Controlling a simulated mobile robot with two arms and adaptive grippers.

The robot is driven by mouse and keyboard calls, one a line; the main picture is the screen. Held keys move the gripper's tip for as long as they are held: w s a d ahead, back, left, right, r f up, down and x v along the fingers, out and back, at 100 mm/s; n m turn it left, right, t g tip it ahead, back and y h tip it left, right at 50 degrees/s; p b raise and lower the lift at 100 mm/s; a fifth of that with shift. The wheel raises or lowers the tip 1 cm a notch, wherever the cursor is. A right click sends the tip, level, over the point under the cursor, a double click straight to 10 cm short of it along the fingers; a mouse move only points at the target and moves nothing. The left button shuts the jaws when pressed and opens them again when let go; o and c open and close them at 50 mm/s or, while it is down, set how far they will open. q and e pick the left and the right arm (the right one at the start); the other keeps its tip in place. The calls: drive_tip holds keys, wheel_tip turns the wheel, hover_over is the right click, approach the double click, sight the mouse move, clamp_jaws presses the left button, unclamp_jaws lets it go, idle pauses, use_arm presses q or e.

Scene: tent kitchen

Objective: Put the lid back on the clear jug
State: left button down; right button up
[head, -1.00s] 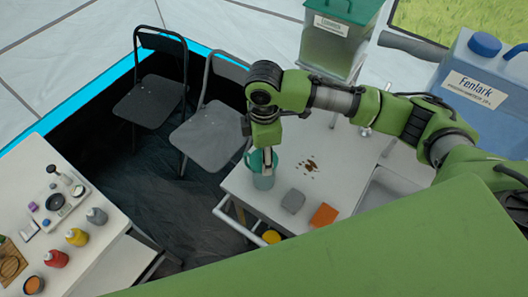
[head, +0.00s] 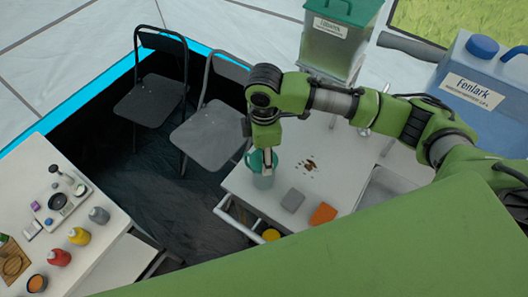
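The clear jug (head: 263,181) stands upright near the left edge of the white counter, with a bluish clear body. A green lid (head: 277,161) shows at its top, partly hidden by my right gripper. My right gripper (head: 267,157) points down over the jug's top, at the lid. Its fingertips are small and partly covered by the wrist, so I cannot tell whether it is shut on the lid. I cannot tell whether the lid is fully seated on the rim. My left gripper is not in view.
A grey block (head: 292,200) and an orange block (head: 323,214) lie on the counter right of the jug, with brown crumbs (head: 310,165) behind. A green-lidded dispenser (head: 335,45) and blue canister (head: 480,85) stand farther back. Bottles (head: 79,236) stand on the left table.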

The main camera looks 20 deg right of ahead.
drive_tip(key=o, duration=1.4)
drive_tip(key=shift+c, duration=0.2)
wheel_tip(320, 180, up, 2)
drive_tip(key=p, duration=0.3)
drive_tip(key=shift+r, duration=0.25)
drive_tip(key=shift+r+p, duration=1.1)
drive_tip(key=shift+r, duration=1.2)
clamp_jaws()
